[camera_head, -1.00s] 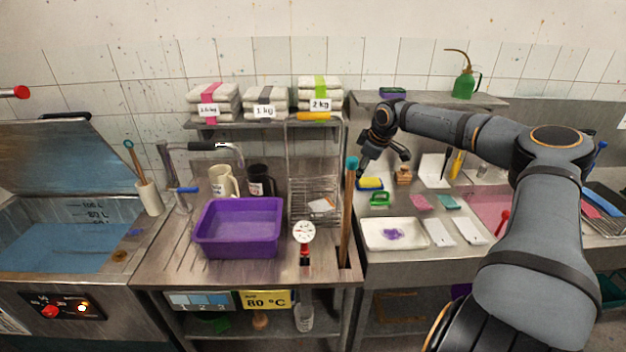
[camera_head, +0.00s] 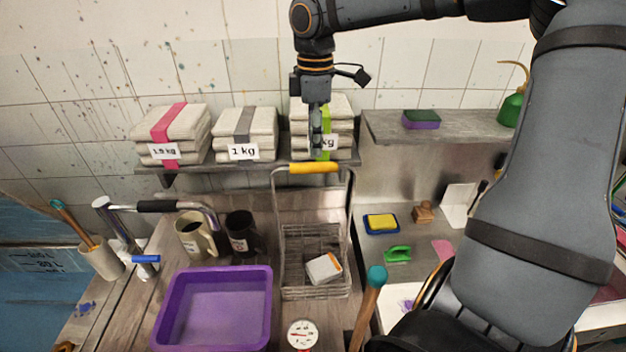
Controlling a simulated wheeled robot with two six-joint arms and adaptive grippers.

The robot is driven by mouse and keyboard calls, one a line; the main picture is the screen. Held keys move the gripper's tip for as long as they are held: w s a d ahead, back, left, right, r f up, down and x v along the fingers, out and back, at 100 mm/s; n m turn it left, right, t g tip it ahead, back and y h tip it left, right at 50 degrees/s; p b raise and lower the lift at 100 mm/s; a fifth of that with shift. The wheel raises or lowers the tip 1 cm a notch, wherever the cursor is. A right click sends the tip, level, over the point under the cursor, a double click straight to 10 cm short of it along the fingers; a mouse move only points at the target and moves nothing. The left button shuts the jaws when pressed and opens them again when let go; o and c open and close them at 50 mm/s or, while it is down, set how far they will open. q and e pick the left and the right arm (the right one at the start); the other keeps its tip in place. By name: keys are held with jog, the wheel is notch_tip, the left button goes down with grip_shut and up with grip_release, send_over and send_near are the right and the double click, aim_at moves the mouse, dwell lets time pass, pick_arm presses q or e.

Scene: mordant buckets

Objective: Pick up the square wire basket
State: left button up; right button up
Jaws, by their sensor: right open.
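The square wire basket (camera_head: 298,243) stands on the counter below the shelf. It has a tall wire handle with a yellow grip (camera_head: 314,168) at the top, just in front of the shelf edge. A small white packet with an orange edge (camera_head: 323,267) lies in the basket. My right gripper (camera_head: 317,150) points down right above the yellow grip, in front of the 2 kg towel stack. It is open, and one finger shows apart at the right. Whether a finger touches the grip I cannot tell. My left gripper is not in view.
Folded towel stacks (camera_head: 247,128) sit on the shelf (camera_head: 203,170) behind. A purple tub (camera_head: 215,310) stands left of the basket. A teal-topped wooden stick (camera_head: 366,312) rises close at its right. Two mugs (camera_head: 240,234) stand left of it, and a dial thermometer (camera_head: 302,335) in front.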

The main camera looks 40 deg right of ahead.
aim_at(313, 166)
jog(key=f, duration=0.3)
jog(key=shift+w+d+f, duration=0.15)
jog(key=shift+d, duration=0.1)
jog(key=shift+w+d+f+p, duration=0.2)
jog(key=shift+w+f, duration=0.05)
jog(key=shift+f, duration=0.2)
jog(key=shift+w+d+f+p, duration=0.15)
jog(key=shift+w+f+p, duration=0.1)
jog(key=shift+f, duration=0.15)
jog(key=shift+a+f+p, duration=0.2)
jog(key=shift+f+p, duration=0.2)
jog(key=shift+f, duration=0.05)
notch_tip(313, 166, down, 4)
jog(key=shift+r+p, duration=0.25)
jog(key=shift+p, duration=0.4)
jog(key=shift+w+d+f, duration=0.1)
jog(key=shift+d+f, duration=0.05)
jog(key=shift+f, duration=0.1)
jog(key=shift+r, duration=0.1)
jog(key=c, duration=0.5)
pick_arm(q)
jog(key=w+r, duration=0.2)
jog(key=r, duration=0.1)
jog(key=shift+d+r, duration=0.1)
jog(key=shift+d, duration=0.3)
pick_arm(e)
grip_shut()
